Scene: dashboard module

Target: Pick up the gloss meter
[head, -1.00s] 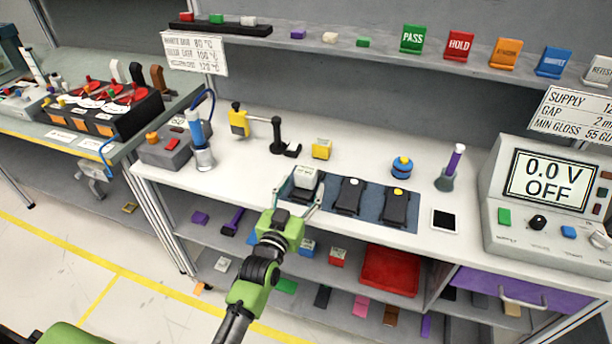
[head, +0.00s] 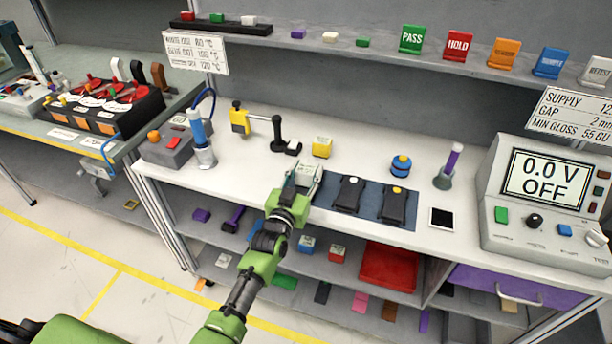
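A small pale grey box (head: 304,172), which looks like the gloss meter, is at the left end of the dark blue mat (head: 369,207) on the white bench. My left gripper (head: 303,181) reaches over the bench's front edge. Its fingers lie along both sides of the box, and its body hides the box's near lower part. I cannot tell whether the fingers press on the box or stand slightly apart from it. The box shows no clear lift. My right gripper is not in view.
Two black modules (head: 349,194) (head: 397,205) lie on the mat, right of the box. A yellow block (head: 322,147) stands behind it. A black stand (head: 278,134) is behind left, a blue round part (head: 401,166) behind right. A power supply (head: 548,205) fills the right end.

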